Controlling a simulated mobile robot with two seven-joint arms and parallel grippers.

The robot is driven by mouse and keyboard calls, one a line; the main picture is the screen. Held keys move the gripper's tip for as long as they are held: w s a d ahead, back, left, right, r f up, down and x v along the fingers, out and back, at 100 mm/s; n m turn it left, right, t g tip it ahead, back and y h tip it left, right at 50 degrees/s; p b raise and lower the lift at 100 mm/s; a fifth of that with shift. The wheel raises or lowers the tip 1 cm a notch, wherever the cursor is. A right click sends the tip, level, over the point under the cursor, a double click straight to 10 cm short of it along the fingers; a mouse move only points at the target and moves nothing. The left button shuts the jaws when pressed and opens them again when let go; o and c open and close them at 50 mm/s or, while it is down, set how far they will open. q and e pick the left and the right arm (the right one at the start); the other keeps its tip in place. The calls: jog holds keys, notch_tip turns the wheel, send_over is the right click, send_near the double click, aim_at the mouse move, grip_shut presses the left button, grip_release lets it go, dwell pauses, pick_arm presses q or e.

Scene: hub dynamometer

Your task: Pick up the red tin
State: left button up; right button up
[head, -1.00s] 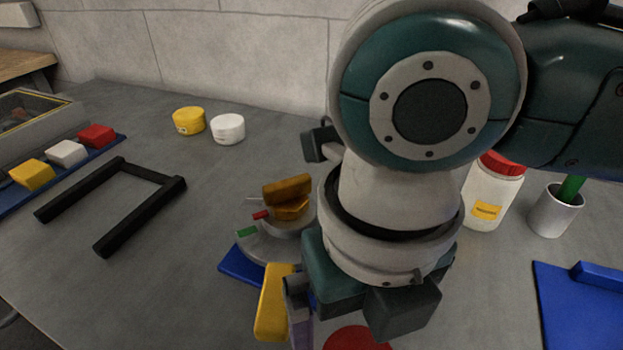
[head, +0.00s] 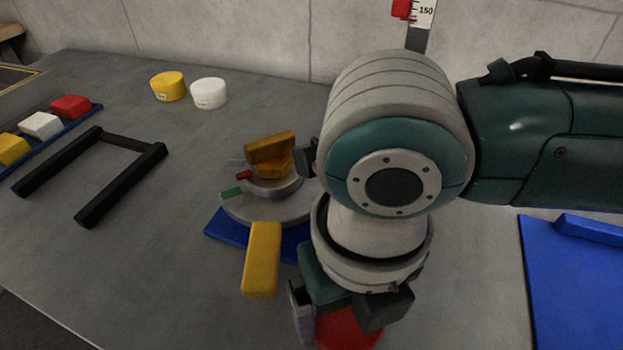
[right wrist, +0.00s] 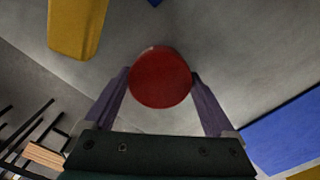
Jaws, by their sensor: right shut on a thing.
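The red tin (right wrist: 160,78) is round with a flat top and shows between the two purple fingers of my right gripper (right wrist: 160,88) in the right wrist view. The fingers touch it on both sides, and the gripper is shut on it. In the head view the red tin (head: 348,332) shows at the bottom edge, partly hidden by my right gripper (head: 325,325). Whether the tin rests on the table or is raised, I cannot tell. My left gripper is not in view.
A black U-shaped frame (head: 85,212), a yellow tin (head: 168,87) and a white tin (head: 208,93) are further left. A blue mat (head: 570,290) lies right.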

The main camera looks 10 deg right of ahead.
jog(key=c, duration=0.7)
jog(key=shift+c, duration=0.7)
jog(key=shift+r, duration=0.15)
